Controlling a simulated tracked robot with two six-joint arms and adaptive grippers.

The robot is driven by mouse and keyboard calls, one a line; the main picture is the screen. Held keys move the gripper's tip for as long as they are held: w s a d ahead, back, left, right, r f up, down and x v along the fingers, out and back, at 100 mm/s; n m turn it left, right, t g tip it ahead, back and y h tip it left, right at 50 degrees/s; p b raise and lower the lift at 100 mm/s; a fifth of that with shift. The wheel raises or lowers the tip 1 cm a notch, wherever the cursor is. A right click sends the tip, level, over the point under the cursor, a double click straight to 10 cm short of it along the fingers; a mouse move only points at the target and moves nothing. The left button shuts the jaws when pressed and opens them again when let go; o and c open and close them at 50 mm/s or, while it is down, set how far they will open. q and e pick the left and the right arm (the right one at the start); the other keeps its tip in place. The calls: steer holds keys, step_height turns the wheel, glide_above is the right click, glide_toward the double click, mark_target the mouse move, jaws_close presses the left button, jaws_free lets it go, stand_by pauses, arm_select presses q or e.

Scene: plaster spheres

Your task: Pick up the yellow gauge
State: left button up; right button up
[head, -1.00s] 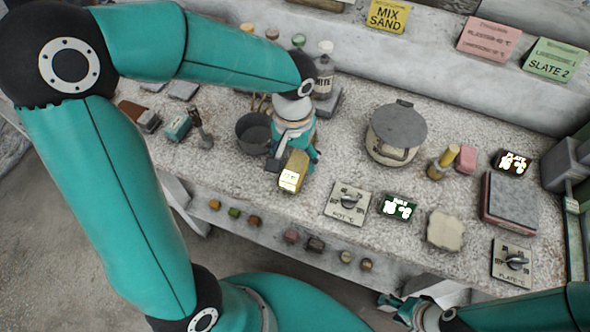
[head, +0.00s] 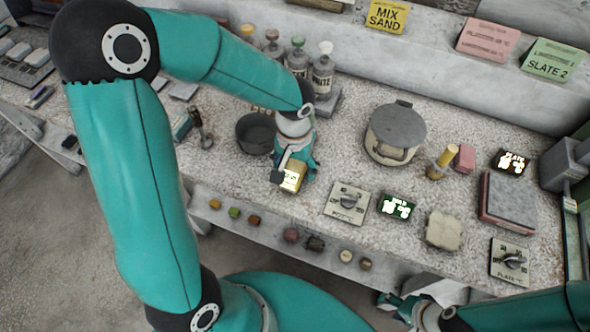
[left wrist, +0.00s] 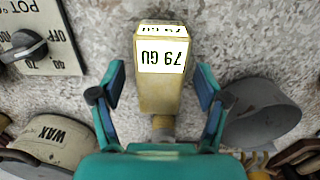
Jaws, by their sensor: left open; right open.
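The yellow gauge (head: 294,175) is a boxy yellow block with a lit label, on the speckled bench near its front edge. In the left wrist view the gauge (left wrist: 160,92) reads "79 GU" upside down. My left gripper (head: 292,171) is open at the gauge, partly covering it in the head view. In the left wrist view its fingers (left wrist: 160,91) stand one on each side of the gauge, with a gap showing on both sides. My right gripper (head: 388,301) is open and empty at the bottom, in front of the bench.
A dark grey pot (head: 256,133) stands left of the gauge. A lidded wax pot (head: 394,135) is to the right. A dial panel (head: 347,201) and green display (head: 397,207) lie right of the gauge. Several bottles (head: 322,70) stand behind my left arm.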

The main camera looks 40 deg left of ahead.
mark_target(294, 166)
arm_select(q)
steer(key=shift+f+b, duration=0.2)
steer(key=shift+b, duration=0.15)
stand_by(0.4)
jaws_close()
stand_by(0.4)
steer(key=shift+r+p, duration=0.3)
steer(key=shift+p, duration=0.2)
step_height(294, 166, up, 20)
